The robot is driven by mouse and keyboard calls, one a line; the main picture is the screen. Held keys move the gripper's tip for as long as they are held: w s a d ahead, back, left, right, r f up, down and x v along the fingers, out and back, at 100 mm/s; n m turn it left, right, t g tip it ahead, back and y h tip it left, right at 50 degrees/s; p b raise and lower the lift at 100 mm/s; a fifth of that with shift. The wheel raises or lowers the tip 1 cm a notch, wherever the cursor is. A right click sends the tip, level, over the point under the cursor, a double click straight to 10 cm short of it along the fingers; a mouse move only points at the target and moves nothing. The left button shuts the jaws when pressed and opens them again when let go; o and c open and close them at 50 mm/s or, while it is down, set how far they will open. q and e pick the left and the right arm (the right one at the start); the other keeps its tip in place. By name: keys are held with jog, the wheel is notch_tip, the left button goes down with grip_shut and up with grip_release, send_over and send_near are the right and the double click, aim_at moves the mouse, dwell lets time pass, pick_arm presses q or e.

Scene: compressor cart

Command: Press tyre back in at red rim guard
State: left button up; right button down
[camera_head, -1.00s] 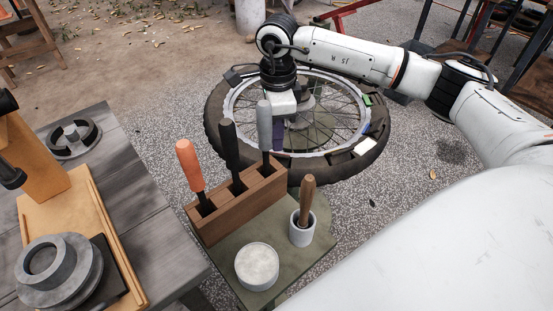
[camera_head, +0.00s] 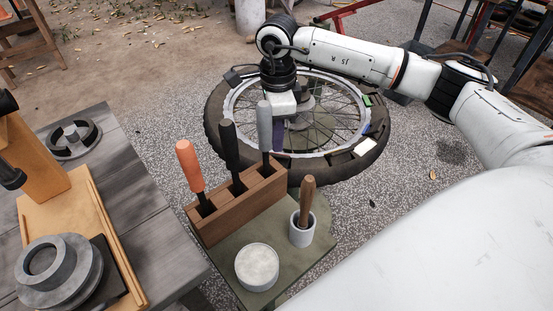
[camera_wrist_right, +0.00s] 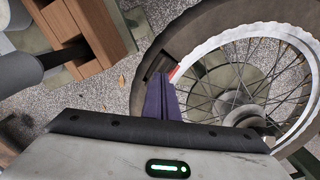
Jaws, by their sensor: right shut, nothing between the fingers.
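The spoked wheel (camera_head: 234,105) lies flat with its dark tyre (camera_head: 218,140) around a silver rim; it also shows in the right wrist view (camera_wrist_right: 205,48). My right gripper (camera_head: 279,148) is at the near side of the rim, partly hidden by the tool block. In the right wrist view its purple fingers (camera_wrist_right: 162,92) are shut together and empty, with tips at the tyre and rim edge. The red rim guard (camera_wrist_right: 175,72) shows as a small patch right by the fingertips. I cannot tell whether they touch. My left gripper is not in view.
A wooden block (camera_head: 240,205) with several upright tools stands close in front of the wheel. A cup with a wooden-handled tool (camera_head: 303,225) and a round tin (camera_head: 257,267) are beside it. A grey bench (camera_head: 140,190) is at the left.

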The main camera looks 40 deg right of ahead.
jog(key=shift+f, duration=0.2)
dwell(0.6)
jog(key=shift+f+b, duration=0.25)
jog(key=shift+b, duration=0.05)
jog(key=shift+s+a+f, duration=0.35)
jog(key=shift+a+f, duration=0.05)
dwell(0.7)
jog(key=shift+s+a+f+b, duration=0.2)
jog(key=shift+a+f+b, duration=0.15)
jog(key=shift+f, duration=0.15)
dwell(0.7)
jog(key=shift+s+a+f+b, duration=0.15)
jog(key=shift+f+b, duration=0.15)
jog(key=shift+f, duration=0.15)
jog(key=shift+s+a+f+b, duration=0.1)
jog(key=shift+f+b, duration=0.2)
jog(key=shift+f, duration=0.1)
dwell(0.8)
jog(key=shift+r, duration=0.15)
notch_tip(320, 180, up, 8)
jog(key=p, duration=0.5)
jog(key=shift+p, duration=0.3)
